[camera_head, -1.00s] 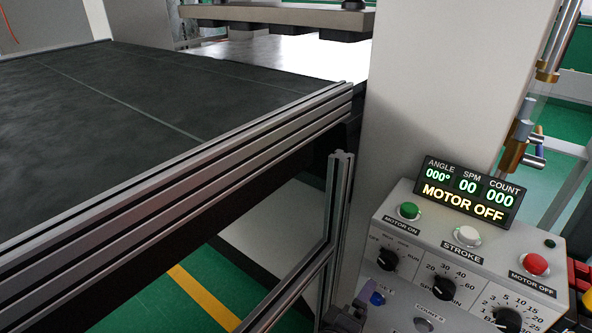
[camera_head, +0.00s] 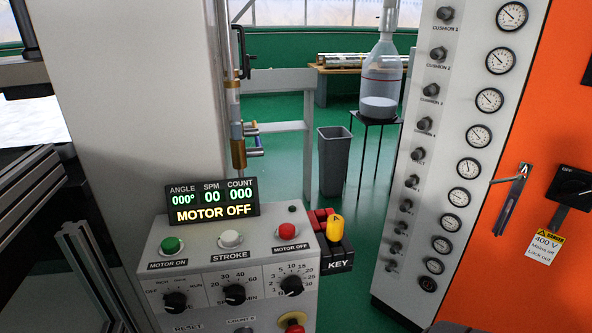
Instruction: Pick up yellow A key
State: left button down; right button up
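The yellow A key (camera_head: 335,228) stands upright in a black holder marked KEY (camera_head: 337,262), at the right side of the control box. Red keys (camera_head: 321,216) sit beside it, to its left and behind. Neither of my grippers can be made out in the head view.
The control box (camera_head: 200,255) has a lit display (camera_head: 212,202) reading MOTOR OFF, buttons and dials. A gauge panel (camera_head: 470,130) and orange cabinet (camera_head: 545,110) stand at right. A grey bin (camera_head: 333,165) and bottle stand (camera_head: 375,122) are behind, with green floor between.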

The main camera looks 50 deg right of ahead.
aim_at(335, 227)
jog(key=z, duration=0.45)
jog(key=l+z, duration=0.1)
jog(key=z, duration=0.8)
jog(key=i+z, duration=0.1)
jog(key=z, duration=0.4)
